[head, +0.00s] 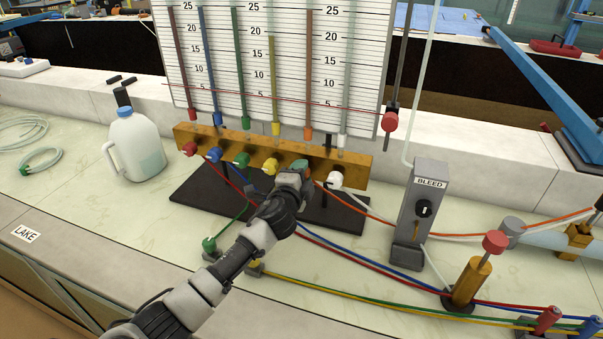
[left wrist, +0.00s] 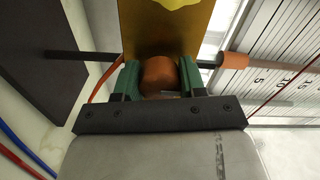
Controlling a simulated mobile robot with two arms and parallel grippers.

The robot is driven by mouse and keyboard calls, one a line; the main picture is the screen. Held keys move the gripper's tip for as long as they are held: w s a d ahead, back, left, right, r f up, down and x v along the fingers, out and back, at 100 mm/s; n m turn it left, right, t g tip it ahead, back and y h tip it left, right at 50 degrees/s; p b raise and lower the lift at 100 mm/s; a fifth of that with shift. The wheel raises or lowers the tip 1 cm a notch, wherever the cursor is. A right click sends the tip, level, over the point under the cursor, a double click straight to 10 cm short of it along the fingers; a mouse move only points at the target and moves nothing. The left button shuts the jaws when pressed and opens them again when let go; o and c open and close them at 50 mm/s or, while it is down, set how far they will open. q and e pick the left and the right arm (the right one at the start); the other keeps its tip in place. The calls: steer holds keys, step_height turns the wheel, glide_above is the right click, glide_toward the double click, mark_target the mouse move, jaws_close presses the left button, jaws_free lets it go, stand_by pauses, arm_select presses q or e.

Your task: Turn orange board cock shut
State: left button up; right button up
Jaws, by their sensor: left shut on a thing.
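The orange board cock (left wrist: 158,75) sits between the two green-padded fingers of my left gripper in the left wrist view, on the brass bar (left wrist: 150,38). In the head view my left gripper (head: 298,174) is at the front of the brass bar (head: 357,167) and covers most of this cock. The gripper is shut on the cock. I cannot tell the cock's turn angle. The orange tube (head: 308,70) with its orange fitting (head: 307,133) rises above the bar. My right gripper is not in view.
The yellow cock (head: 270,166) and the white cock (head: 336,179) flank the gripper closely. Red, blue and green cocks are further left. Coloured hoses cross the bench in front. The grey BLEED post (head: 421,205) stands right; a white jug (head: 137,148) stands left.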

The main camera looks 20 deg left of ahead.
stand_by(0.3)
arm_select(q)
steer(key=o, duration=0.9)
steer(key=s, duration=1)
steer(key=shift+s+a, duration=0.2)
steer(key=shift+s, duration=0.2)
steer(key=shift+f, duration=0.1)
